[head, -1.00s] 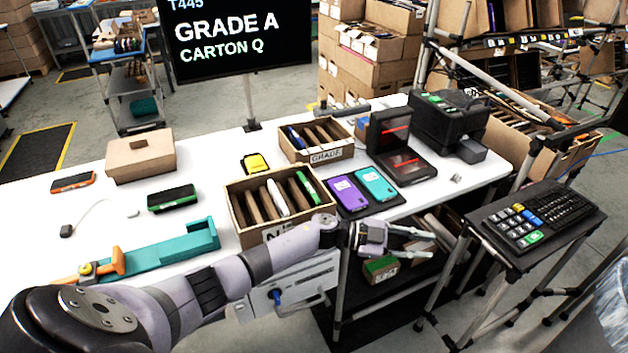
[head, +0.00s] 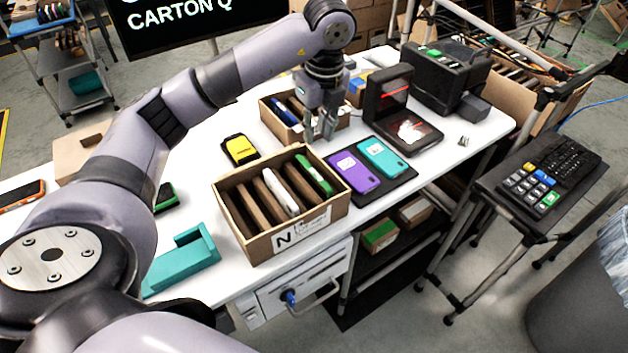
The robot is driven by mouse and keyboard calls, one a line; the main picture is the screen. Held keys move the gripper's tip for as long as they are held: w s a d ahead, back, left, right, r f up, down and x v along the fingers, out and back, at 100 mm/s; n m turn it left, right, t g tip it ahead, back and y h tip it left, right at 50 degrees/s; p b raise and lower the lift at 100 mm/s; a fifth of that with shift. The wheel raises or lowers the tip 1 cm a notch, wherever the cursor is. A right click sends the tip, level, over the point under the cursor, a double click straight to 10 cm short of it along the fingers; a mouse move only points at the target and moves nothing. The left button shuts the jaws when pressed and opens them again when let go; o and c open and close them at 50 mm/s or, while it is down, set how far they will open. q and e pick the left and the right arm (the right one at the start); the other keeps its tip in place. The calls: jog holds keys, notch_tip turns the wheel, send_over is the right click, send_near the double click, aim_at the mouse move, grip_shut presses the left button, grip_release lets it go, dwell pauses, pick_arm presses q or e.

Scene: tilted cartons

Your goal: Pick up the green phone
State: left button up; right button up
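A green phone (head: 314,174) stands on edge in a slot at the right end of the near divided carton (head: 285,232); only its upper part shows. A black phone with a green edge (head: 165,197) lies on the table, partly hidden behind my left arm. My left gripper (head: 319,131) points down, its two fingers apart with nothing between them. In the picture it is just above the green phone, in front of the far carton; its height above the table is hard to judge. My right gripper is not in view.
A purple phone (head: 354,173) and a teal phone (head: 384,157) lie on a black mat right of the near carton. A yellow device (head: 240,149) lies behind it. The far carton (head: 270,117) and a black scanner stand (head: 412,130) are close to my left gripper.

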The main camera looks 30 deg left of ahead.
pick_arm(q)
jog(key=p, duration=0.2)
send_over(313, 171)
jog(key=f, duration=0.6)
jog(key=shift+s+d+f, duration=0.25)
jog(key=shift+s+f, duration=0.1)
jog(key=shift+f, duration=0.6)
jog(key=shift+f+p, duration=0.3)
jog(key=f, duration=0.1)
jog(key=f+p, duration=0.1)
jog(key=f, duration=0.1)
jog(key=shift+w+a+f+p, duration=0.15)
jog(key=shift+w+f+p, duration=0.1)
jog(key=shift+f+p, duration=0.1)
jog(key=shift+f, duration=0.45)
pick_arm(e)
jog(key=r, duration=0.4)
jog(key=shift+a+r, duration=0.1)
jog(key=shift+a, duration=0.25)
pick_arm(q)
grip_shut()
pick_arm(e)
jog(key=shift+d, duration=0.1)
pick_arm(q)
jog(key=shift+w, duration=0.1)
